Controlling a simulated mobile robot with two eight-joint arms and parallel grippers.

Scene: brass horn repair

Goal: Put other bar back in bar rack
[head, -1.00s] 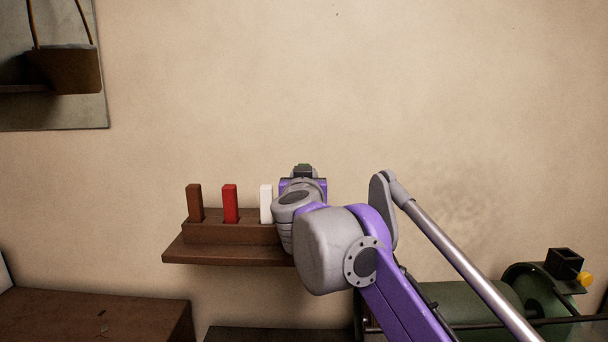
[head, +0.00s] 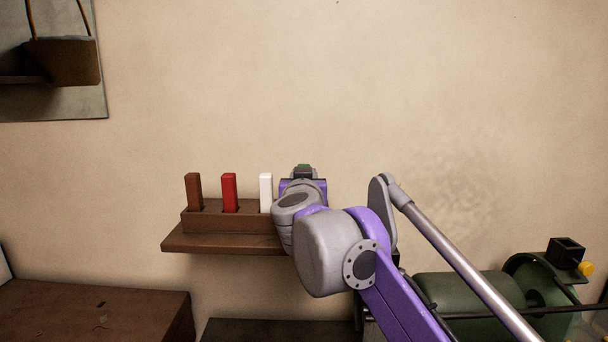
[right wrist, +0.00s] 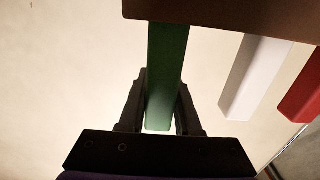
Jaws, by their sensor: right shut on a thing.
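The dark wooden bar rack (head: 230,223) sits on a wall shelf. A brown bar (head: 194,191), a red bar (head: 229,192) and a white bar (head: 266,192) stand in it. My right gripper (right wrist: 164,85) is shut on a green bar (right wrist: 166,60), beside the white bar. In the right wrist view the bar's far end meets the rack edge (right wrist: 215,12); I cannot tell how deep it sits. In the head view my right arm hides the rack's right end, and only a small green patch shows above the wrist. My left gripper is not in view.
The shelf (head: 215,244) juts from the wall below the rack. A brown cabinet top (head: 90,310) is at lower left, and a green machine (head: 470,300) is at lower right. The wall above the rack is clear.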

